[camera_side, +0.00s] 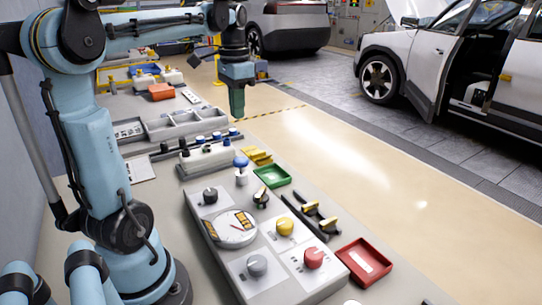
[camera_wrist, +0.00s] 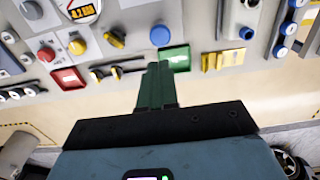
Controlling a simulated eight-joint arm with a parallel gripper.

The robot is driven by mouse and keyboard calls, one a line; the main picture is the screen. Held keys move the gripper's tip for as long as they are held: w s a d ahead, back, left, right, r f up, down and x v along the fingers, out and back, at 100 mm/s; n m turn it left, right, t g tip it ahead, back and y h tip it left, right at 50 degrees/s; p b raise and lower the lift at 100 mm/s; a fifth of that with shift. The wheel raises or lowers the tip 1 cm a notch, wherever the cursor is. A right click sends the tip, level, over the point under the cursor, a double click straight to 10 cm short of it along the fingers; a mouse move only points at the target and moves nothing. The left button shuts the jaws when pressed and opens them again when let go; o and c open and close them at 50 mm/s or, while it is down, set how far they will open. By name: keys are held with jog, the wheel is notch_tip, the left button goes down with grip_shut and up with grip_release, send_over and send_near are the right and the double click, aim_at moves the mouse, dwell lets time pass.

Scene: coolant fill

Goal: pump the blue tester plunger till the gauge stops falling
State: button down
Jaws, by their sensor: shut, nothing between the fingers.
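The blue tester plunger (camera_side: 241,162) is a round blue cap on a short white body on the bench, behind the control panel. In the wrist view the blue cap (camera_wrist: 160,35) lies just beyond my fingertips, beside the green tray. My gripper (camera_side: 238,119) points down with its green fingers shut and empty. It hangs above the bench, apart from the plunger. The fingers also show in the wrist view (camera_wrist: 155,66). The round gauge (camera_side: 235,229) is on the panel; its needle and orange displays are too small to read surely. The wrist view shows only part of the gauge (camera_wrist: 83,9).
The panel has a red knob (camera_side: 314,257), a yellow knob (camera_side: 284,227) and grey knobs. Grey bins (camera_side: 181,123) stand farther back. Air above the bench is clear.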

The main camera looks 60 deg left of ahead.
dwell(0.7)
jog(key=d+f+t, duration=0.2)
jog(key=d+f, duration=0.1)
jog(key=d, duration=0.4)
jog(key=d+f+t, duration=0.2)
jog(key=d+f, duration=0.1)
jog(key=d, duration=0.3)
jog(key=d+f+t, duration=0.3)
jog(key=d, duration=0.4)
jog(key=shift+s+d+f, duration=0.25)
jog(key=shift+d, duration=0.05)
jog(key=c, duration=1.8)
grip_release()
jog(key=shift+c, duration=0.2)
